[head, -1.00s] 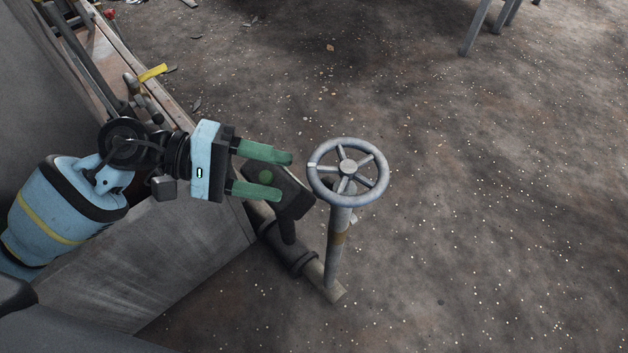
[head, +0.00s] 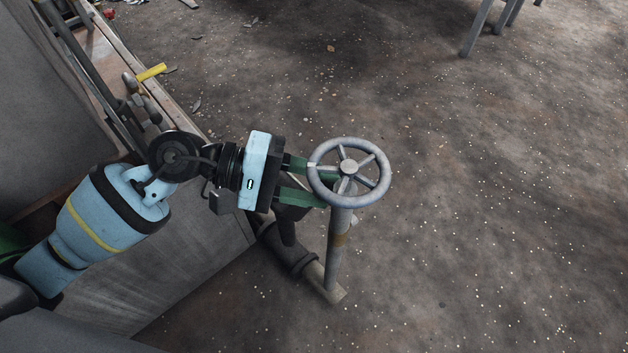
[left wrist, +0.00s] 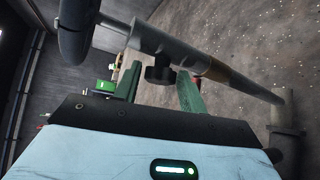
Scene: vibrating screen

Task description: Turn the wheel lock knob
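The grey handwheel (head: 348,173) with spokes sits on top of an upright pipe (head: 337,250). My left gripper (head: 314,182) reaches in from the left, and its green fingers pass beneath the wheel's left rim. In the left wrist view the fingers (left wrist: 158,82) are apart, with a small dark knob (left wrist: 159,74) on the pipe's collar showing in the gap between them. I cannot tell whether either finger touches it. Part of the wheel (left wrist: 74,30) shows at the upper left there. In the head view the knob is hidden. My right gripper is not in view.
The upright pipe joins a lower horizontal pipe (head: 288,250) coming from a large grey metal housing (head: 190,262) on the left. Grey metal legs (head: 478,28) stand at the top right. The ground right of the wheel is open, with small scattered debris.

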